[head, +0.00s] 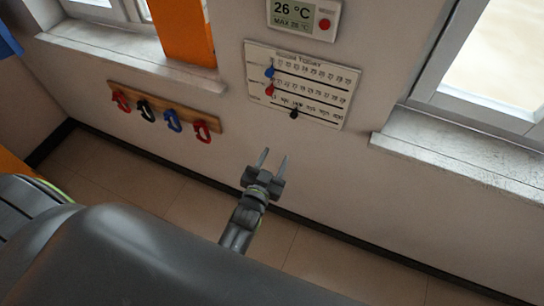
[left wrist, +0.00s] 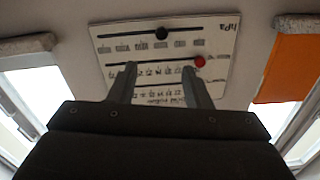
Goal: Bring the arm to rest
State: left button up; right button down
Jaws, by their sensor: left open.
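My left gripper (head: 273,163) is open and empty, its two fingers apart and pointing at the wall below the wall board. In the left wrist view the open fingers (left wrist: 158,82) overlap the lower part of the board, with nothing between them. The white board (head: 330,75) has rows of printed marks and dark slots. A blue knob (head: 269,72), a red knob (head: 269,90) and a black knob (head: 294,113) sit on it. My right gripper is not in view.
A wooden rail (head: 180,113) with several coloured hooks hangs left of the board. A thermometer display (head: 295,14) reading 26 °C is above it. Window sills (head: 450,148) jut out on both sides. An orange panel (head: 183,30) stands at the left window. Tiled floor (head: 310,262) lies below.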

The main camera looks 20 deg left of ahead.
pick_arm(q)
jog(key=shift+s, duration=0.6)
jog(key=shift+f, duration=0.1)
jog(key=s+a+f+g+b, duration=0.25)
jog(key=s+f, duration=0.25)
jog(key=f, duration=0.6)
jog(key=s+a+f+n+g+b, duration=0.1)
jog(key=s+f+g, duration=0.35)
jog(key=f, duration=0.55)
jog(key=s+a+f+g+b, duration=0.2)
jog(key=s+f, duration=0.4)
jog(key=f, duration=0.5)
jog(key=s+a+f+g+b, duration=0.1)
jog(key=s+f, duration=0.3)
jog(key=s, duration=0.4)
jog(key=s+a+f+n+g+b, duration=0.1)
jog(key=s+a+f+g, duration=0.3)
jog(key=s, duration=0.4)
jog(key=s+a+f+g+y+b, duration=0.1)
jog(key=s+a+f+g, duration=0.1)
jog(key=s+f, duration=0.4)
jog(key=shift+s+a+g+b, duration=0.3)
jog(key=shift+s+a+g, duration=0.1)
jog(key=shift+s, duration=0.65)
